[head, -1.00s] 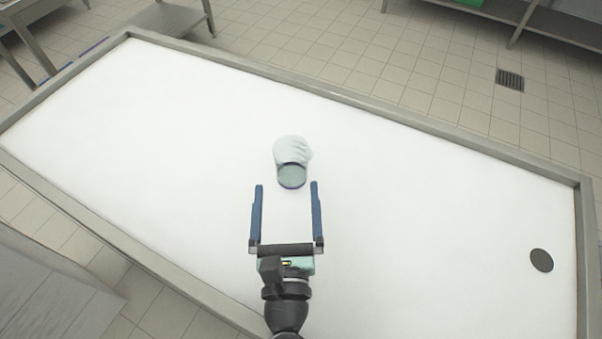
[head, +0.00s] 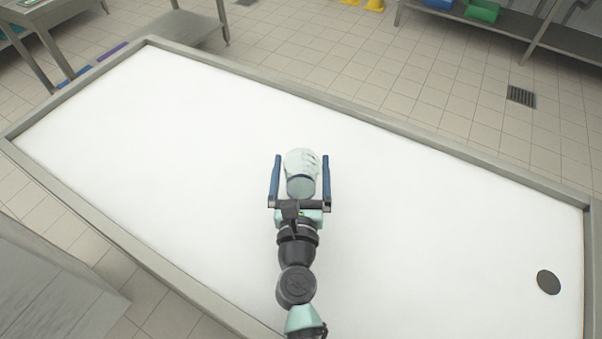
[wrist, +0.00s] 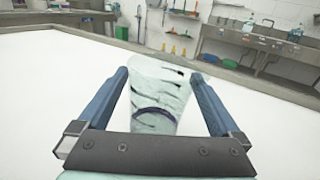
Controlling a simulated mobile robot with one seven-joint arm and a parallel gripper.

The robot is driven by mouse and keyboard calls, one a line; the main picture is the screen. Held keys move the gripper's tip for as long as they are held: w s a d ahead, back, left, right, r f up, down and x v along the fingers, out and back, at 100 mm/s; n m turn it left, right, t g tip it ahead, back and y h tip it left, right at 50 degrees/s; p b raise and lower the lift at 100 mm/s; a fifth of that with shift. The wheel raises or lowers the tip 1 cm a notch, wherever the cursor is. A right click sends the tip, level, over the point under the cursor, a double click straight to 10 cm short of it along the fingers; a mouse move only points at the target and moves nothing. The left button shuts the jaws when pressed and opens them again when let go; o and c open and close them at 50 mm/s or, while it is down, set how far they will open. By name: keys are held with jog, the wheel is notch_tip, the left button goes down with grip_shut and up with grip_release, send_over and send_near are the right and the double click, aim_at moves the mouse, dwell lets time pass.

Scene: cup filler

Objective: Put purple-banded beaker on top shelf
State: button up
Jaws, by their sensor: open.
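The beaker (head: 301,164) is pale and translucent and lies or stands on the white table (head: 180,160) near its middle; its posture is hard to tell from above. A dark purple-blue band shows at its near end, and dark curved marks show on it in the wrist view (wrist: 158,95). My gripper (head: 300,158) is open, with one blue finger on each side of the beaker. Small gaps show between the fingers and the beaker, so it is straddled but not gripped. No shelf on the table is in view.
The table has a raised grey rim (head: 380,135). A dark round disc (head: 548,282) lies at its right end. Metal shelving with blue and green bins (head: 482,11) stands beyond the floor at top right. The rest of the tabletop is clear.

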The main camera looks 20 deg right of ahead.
jog(key=shift+x, duration=1.05)
jog(key=c, duration=1.3)
jog(key=shift+r, duration=0.15)
